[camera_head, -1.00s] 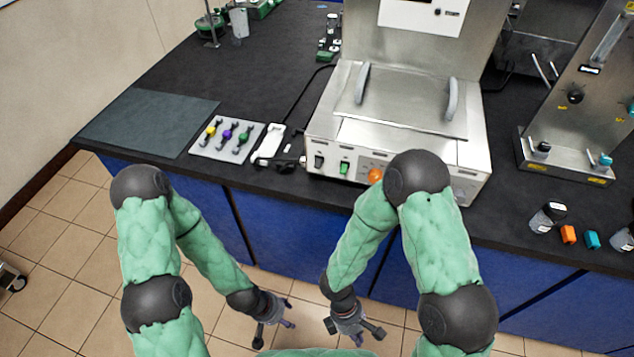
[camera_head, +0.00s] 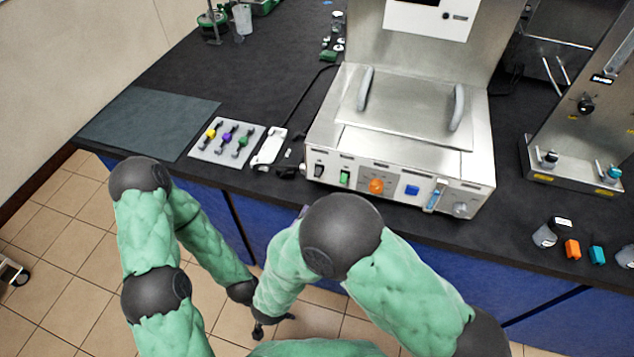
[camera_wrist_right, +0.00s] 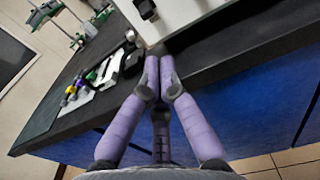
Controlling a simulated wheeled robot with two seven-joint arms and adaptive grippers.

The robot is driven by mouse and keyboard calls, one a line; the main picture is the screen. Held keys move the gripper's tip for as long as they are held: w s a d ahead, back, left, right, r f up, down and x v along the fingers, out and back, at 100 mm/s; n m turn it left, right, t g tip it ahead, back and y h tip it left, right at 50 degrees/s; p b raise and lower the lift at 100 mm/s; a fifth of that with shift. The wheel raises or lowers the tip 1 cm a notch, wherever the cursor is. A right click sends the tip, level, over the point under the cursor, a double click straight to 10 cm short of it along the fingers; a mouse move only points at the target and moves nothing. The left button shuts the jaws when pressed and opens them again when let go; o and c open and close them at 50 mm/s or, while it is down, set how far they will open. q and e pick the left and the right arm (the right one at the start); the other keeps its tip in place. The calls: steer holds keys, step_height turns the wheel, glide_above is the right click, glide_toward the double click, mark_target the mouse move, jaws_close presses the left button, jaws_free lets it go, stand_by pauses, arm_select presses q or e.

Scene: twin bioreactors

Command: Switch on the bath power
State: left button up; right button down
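The steel bath (camera_head: 400,150) stands on the bench. Its front panel carries a black rocker switch (camera_head: 318,171), a green switch (camera_head: 344,178), an orange knob (camera_head: 376,186) and a blue button (camera_head: 411,190). In the right wrist view the black switch (camera_wrist_right: 146,9) shows at the top. My right gripper (camera_wrist_right: 158,62) is shut and empty, its purple fingertips together below the bath's lower edge and apart from the switch. In the head view my right arm hides most of it.
A tray with yellow, purple and green pieces (camera_head: 227,142) and a white device (camera_head: 269,147) lie left of the bath. Small black items (camera_head: 291,157) lie by its left corner. Another steel unit (camera_head: 580,130) stands right. Bottles and caps (camera_head: 572,249) lie at the front right.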

mark_target(318, 173)
steer(key=shift+w, duration=0.1)
steer(key=b+x, duration=0.2)
steer(key=x, duration=0.7)
steer(key=shift+w+d+f+b, duration=0.1)
steer(key=shift+w+d+b, duration=0.05)
steer(key=shift+w+b, duration=0.2)
steer(key=shift+w, duration=0.1)
steer(key=shift+p, duration=0.55)
steer(key=shift+r+g+p, duration=0.25)
steer(key=shift+g+p, duration=0.1)
steer(key=shift+g, duration=0.05)
